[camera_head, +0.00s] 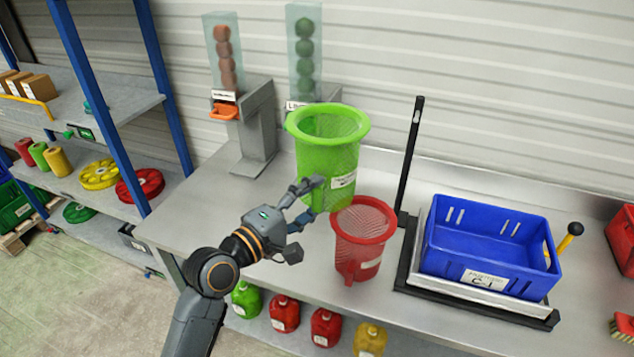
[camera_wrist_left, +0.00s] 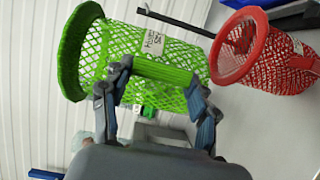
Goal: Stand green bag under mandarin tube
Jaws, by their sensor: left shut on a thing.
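The green bag (camera_head: 327,160), a mesh sleeve with a wide rim and a white label, is held upright above the table by my left gripper (camera_head: 312,196). In the left wrist view my left gripper (camera_wrist_left: 160,95) is shut on the side of the green bag (camera_wrist_left: 130,52). The mandarin tube (camera_head: 224,55), clear with a column of orange balls, stands at the back left on a grey stand, with an orange part (camera_head: 224,111) at its lower end. The bag is to the right of that stand, apart from it. My right gripper is not in view.
A red mesh bag (camera_head: 362,236) stands just right of the green bag; it also shows in the wrist view (camera_wrist_left: 265,55). A tube of green balls (camera_head: 304,50) stands behind. A blue crate (camera_head: 485,245) sits on a scale at right. The table's left front is clear.

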